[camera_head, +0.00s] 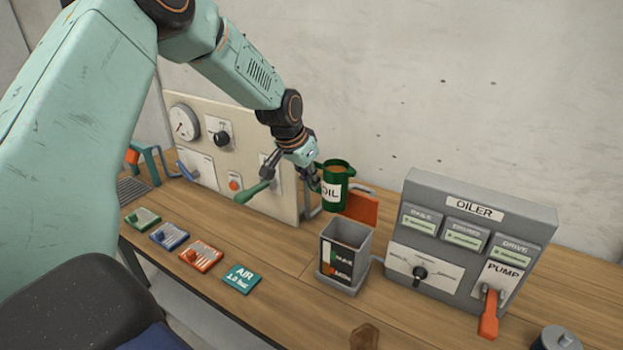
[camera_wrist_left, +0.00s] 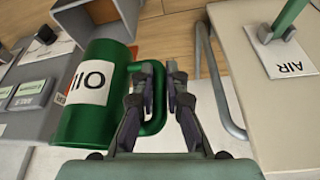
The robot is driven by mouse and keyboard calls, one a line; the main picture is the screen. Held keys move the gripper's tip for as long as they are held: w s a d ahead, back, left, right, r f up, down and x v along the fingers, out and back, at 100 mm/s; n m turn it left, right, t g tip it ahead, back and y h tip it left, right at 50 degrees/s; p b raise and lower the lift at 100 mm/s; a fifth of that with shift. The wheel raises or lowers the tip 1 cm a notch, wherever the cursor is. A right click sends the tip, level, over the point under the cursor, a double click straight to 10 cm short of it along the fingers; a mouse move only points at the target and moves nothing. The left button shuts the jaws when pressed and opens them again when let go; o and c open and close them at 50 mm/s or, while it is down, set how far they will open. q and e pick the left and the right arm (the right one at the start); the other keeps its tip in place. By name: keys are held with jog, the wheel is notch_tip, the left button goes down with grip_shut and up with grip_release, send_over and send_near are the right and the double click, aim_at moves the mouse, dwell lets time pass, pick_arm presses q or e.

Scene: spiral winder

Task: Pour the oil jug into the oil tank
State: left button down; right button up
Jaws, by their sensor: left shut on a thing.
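The green oil jug (camera_head: 334,186), with a white OIL label, is upright in the head view, up behind the oil tank. Brown oil shows at its open top. My left gripper (camera_head: 316,184) is shut on the jug's handle. In the left wrist view the jug (camera_wrist_left: 92,92) is left of my left gripper (camera_wrist_left: 160,98), whose fingers close around the green handle. The oil tank (camera_head: 347,236) is a grey open-topped box with a level gauge on its front, standing on the bench below and in front of the jug. My right gripper is not in view.
The grey OILER box (camera_head: 470,247) with an orange pump lever (camera_head: 489,315) stands right of the tank. A gauge panel (camera_head: 222,150) with a green lever (camera_head: 252,192) stands left. Several coloured cards (camera_head: 241,278) lie along the bench (camera_head: 300,268).

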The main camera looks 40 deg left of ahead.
pick_arm(q)
jog(key=y+b, duration=0.1)
jog(key=b, duration=0.2)
jog(key=a+y+b, duration=0.1)
jog(key=y+b, duration=0.1)
jog(key=b, duration=0.2)
jog(key=shift+s+a+f+m, duration=0.1)
jog(key=shift+s+f+m, duration=0.1)
jog(key=shift+f+m, duration=0.15)
jog(key=shift+a+f, duration=0.15)
jog(key=shift+a, duration=0.05)
jog(key=shift+s, duration=0.15)
